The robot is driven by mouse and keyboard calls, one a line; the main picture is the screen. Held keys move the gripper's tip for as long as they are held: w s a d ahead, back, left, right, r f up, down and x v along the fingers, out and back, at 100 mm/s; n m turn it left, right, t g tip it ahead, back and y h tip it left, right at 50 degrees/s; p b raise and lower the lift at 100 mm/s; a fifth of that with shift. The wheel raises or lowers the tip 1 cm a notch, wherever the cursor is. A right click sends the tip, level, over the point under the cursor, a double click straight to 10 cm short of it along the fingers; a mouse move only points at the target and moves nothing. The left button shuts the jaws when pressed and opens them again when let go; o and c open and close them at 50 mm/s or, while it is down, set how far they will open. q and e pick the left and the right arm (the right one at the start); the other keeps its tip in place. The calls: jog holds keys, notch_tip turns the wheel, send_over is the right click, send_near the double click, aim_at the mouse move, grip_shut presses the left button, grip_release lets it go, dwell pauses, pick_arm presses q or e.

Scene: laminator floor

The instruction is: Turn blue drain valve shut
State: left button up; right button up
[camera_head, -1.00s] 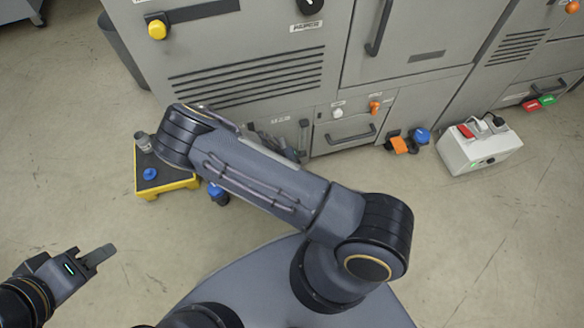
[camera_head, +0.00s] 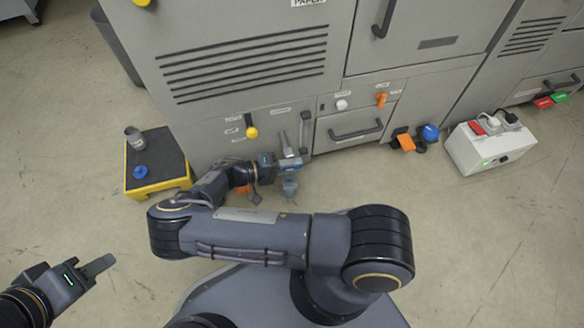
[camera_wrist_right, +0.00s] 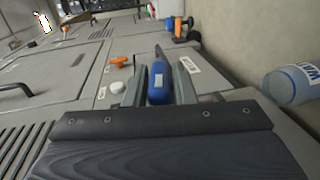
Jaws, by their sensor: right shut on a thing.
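The blue valve handle (camera_wrist_right: 158,85) stands between the two fingers of my right gripper (camera_wrist_right: 160,84) in the right wrist view. In the head view my right gripper (camera_head: 289,163) is low at the front of the grey machine, and only a little blue shows at its fingertips. The right gripper is shut on the blue handle. The valve body behind it is mostly hidden. My left gripper (camera_head: 98,266) is at the lower left over bare floor, away from the machine, and its finger gap cannot be made out.
A clear bottle (camera_head: 289,187) stands on the floor beside my right gripper. Orange (camera_head: 381,99) and white (camera_head: 341,104) knobs are on the panel. A yellow-edged step (camera_head: 158,190) stands left.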

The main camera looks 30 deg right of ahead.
jog(key=shift+h, duration=1.1)
jog(key=shift+g, duration=0.4)
jog(key=o, duration=0.9)
jog(key=p+v, duration=0.1)
jog(key=v, duration=0.6)
jog(key=shift+a, duration=0.35)
